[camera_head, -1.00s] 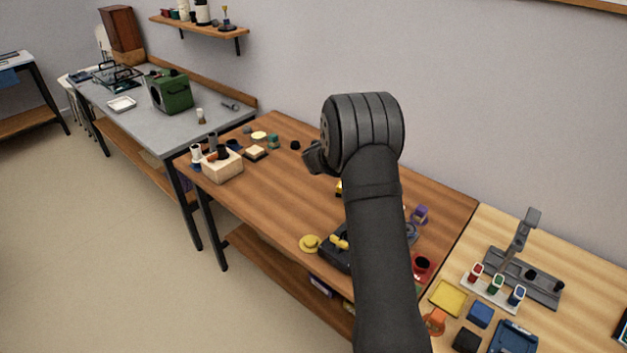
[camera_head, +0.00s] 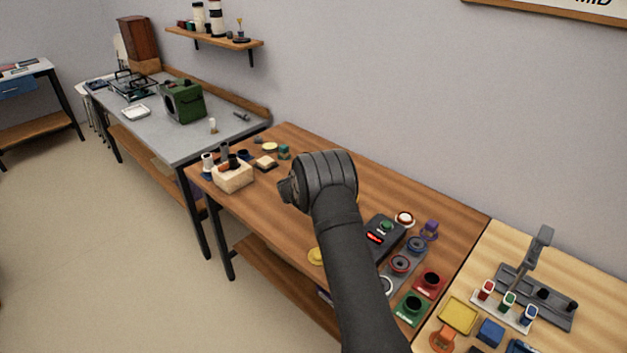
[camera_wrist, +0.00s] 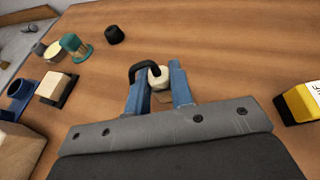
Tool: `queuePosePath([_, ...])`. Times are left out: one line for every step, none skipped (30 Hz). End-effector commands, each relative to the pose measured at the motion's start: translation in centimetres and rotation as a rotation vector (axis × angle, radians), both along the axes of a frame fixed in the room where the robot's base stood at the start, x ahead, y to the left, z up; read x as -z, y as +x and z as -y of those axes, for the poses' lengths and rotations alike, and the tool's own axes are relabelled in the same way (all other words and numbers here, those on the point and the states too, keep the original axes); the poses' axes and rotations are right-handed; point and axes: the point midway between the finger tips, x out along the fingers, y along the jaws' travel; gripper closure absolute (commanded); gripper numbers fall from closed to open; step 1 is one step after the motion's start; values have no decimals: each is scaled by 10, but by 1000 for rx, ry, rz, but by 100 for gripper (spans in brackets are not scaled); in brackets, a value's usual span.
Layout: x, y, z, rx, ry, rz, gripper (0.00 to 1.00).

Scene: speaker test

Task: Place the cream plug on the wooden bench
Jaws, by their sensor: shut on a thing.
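The cream plug (camera_wrist: 158,79) shows between the fingertips of my gripper (camera_wrist: 160,88) in the wrist view. A dark curved piece (camera_wrist: 141,70) arcs beside it over the left finger. The blue fingers are shut on the plug, over the wooden bench (camera_wrist: 225,60). I cannot tell whether the plug touches the wood. In the head view, my dark arm hides the gripper and plug above the middle of the bench (camera_head: 420,195).
In the wrist view, a black knob (camera_wrist: 115,34), a teal-topped piece (camera_wrist: 75,47) and a cream block on a dark base (camera_wrist: 55,88) lie left. A yellow-and-black object (camera_wrist: 300,103) is at right. Bare wood lies beyond the fingers.

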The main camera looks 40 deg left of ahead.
Motion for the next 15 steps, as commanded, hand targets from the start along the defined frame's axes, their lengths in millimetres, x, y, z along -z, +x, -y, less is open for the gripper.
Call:
queuePosePath([10,0,0,0,-3,-2,100])
queuePosePath([14,0,0,1,-2,-1,100])
queuePosePath([17,0,0,1,-2,0,100])
queuePosePath([19,0,0,1,-2,0,100])
queuePosePath([19,0,0,0,-1,-1,100])
queuePosePath([19,0,0,0,-1,0,100])
queuePosePath([18,0,0,0,-1,0,100])
queuePosePath([18,0,0,0,-1,0,100])
queuePosePath([18,0,0,0,-1,0,100])
queuePosePath([18,0,0,0,-1,0,100])
queuePosePath([19,0,0,0,-1,-1,100])
queuePosePath([19,0,0,0,-1,-1,100])
queuePosePath([21,0,0,0,-1,-1,100])
queuePosePath([21,0,0,0,-1,-1,100])
queuePosePath([22,0,0,0,0,-1,75])
